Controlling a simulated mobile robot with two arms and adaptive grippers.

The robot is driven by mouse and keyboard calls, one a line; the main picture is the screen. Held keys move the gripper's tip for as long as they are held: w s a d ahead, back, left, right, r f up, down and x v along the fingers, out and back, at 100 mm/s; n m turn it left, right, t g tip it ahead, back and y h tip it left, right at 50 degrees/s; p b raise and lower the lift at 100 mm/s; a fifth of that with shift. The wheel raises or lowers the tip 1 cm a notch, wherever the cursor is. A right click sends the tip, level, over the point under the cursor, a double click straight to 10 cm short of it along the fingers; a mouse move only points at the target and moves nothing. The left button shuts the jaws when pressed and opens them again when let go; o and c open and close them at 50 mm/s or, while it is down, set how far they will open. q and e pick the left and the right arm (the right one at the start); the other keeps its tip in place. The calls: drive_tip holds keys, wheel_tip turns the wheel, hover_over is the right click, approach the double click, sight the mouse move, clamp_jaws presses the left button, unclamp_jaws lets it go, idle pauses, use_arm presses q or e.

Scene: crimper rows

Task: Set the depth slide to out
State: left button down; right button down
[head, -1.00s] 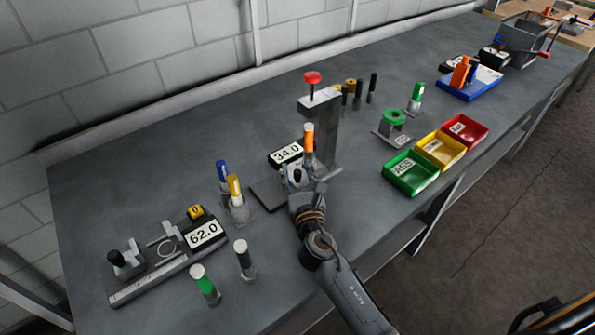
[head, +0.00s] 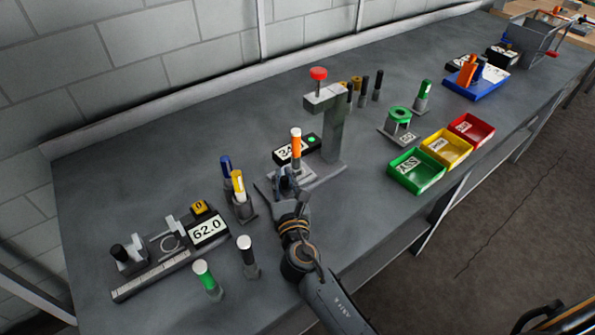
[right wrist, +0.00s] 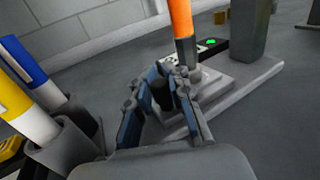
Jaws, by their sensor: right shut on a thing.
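The press stand (head: 333,135) has a red knob on top and a grey base. A carriage on its base carries an upright orange post with a white top (head: 296,146); the post also shows in the right wrist view (right wrist: 182,22). The slide's short dark knob (right wrist: 162,95) stands in front of the post. My right gripper (head: 287,180) is shut on this knob; its fingers (right wrist: 165,98) stand on either side of it. The stand's display (head: 283,152) is partly hidden by the post, and a green lamp (head: 311,138) is lit beside it. My left gripper is not in view.
Blue and yellow posts (head: 239,185) stand in holders close left of my gripper. A gauge (head: 207,230) reading 62.0 lies further left, with green and black posts in front. Green, yellow and red bins (head: 417,180) stand right.

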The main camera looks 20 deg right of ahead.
sight(272, 198)
drive_tip(key=a, duration=0.1)
drive_tip(key=s+a, duration=0.1)
drive_tip(key=a, duration=0.1)
drive_tip(key=shift+s+a+f, duration=0.1)
drive_tip(key=shift+s+f, duration=0.05)
drive_tip(key=shift+f, duration=0.15)
drive_tip(key=shift+a, duration=0.1)
drive_tip(key=c, duration=1.3)
unclamp_jaws()
drive_tip(key=shift+s, duration=0.15)
drive_tip(key=shift+o, duration=0.4)
drive_tip(key=shift+a+r, duration=0.1)
drive_tip(key=shift+r, duration=0.15)
drive_tip(key=shift+s+f, duration=0.1)
drive_tip(key=shift+s, duration=0.15)
drive_tip(key=s, duration=0.4)
drive_tip(key=s+a, duration=0.1)
drive_tip(key=s, duration=0.6)
drive_tip(key=shift+s+a, duration=0.25)
drive_tip(key=shift+s, duration=0.1)
